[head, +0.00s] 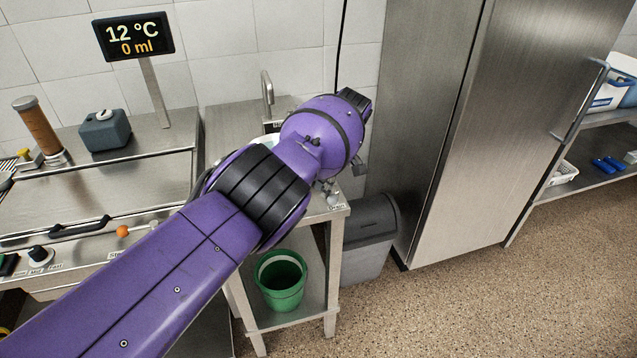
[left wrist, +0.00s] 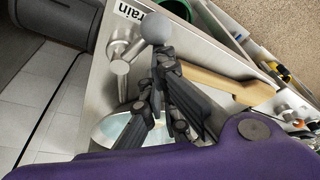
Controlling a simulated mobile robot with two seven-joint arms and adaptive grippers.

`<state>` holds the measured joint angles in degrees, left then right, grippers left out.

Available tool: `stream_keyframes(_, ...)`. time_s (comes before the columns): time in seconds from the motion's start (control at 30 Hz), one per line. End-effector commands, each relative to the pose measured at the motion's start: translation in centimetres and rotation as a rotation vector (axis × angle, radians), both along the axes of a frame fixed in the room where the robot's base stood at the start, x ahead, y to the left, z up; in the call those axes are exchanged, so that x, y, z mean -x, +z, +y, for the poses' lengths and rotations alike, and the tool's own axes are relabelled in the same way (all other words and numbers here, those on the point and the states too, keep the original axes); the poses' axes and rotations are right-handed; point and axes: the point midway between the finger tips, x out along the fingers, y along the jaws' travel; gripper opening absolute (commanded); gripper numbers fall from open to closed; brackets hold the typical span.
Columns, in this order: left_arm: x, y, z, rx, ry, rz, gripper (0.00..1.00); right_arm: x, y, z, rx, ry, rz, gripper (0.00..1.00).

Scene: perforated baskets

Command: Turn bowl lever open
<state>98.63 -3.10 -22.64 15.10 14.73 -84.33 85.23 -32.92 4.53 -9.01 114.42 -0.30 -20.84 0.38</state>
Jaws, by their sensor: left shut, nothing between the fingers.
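The lever, a metal rod with a grey ball knob (left wrist: 153,27), stands out from a metal fitting beside a "Drain" label in the left wrist view. In the head view the knob (head: 333,200) shows small at the front corner of the sink table. The bowl (left wrist: 108,128) shows as a pale bluish round rim, partly hidden by the fingers; a bit of it (head: 268,141) shows behind my arm in the head view. My left gripper (left wrist: 164,58) is shut and empty, its fingertips close to the knob and rod. Whether they touch cannot be told. My right gripper is out of view.
A tan wooden handle (left wrist: 230,86) lies beside the fingers. A green bucket (head: 281,279) stands on the shelf below the sink table. A grey bin (head: 368,240) stands to its right, before a steel cabinet (head: 500,110). A display (head: 133,37) reads 12 °C, 0 ml.

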Motion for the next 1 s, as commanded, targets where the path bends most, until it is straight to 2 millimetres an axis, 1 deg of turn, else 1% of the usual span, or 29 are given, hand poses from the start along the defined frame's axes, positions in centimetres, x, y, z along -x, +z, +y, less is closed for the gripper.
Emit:
stream_keyframes(0.2, 0.16, 0.08, -0.19, 0.001, 0.023, 0.0, 0.0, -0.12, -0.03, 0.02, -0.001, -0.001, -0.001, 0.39)
stream_keyframes(0.6, 0.3, -0.07, -0.19, 0.002, 0.025, 0.001, 0.0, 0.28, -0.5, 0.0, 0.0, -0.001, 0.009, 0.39)
stream_keyframes(1.0, 0.65, -0.04, -0.5, 0.003, 0.024, 0.002, 0.0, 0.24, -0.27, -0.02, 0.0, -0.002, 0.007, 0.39)
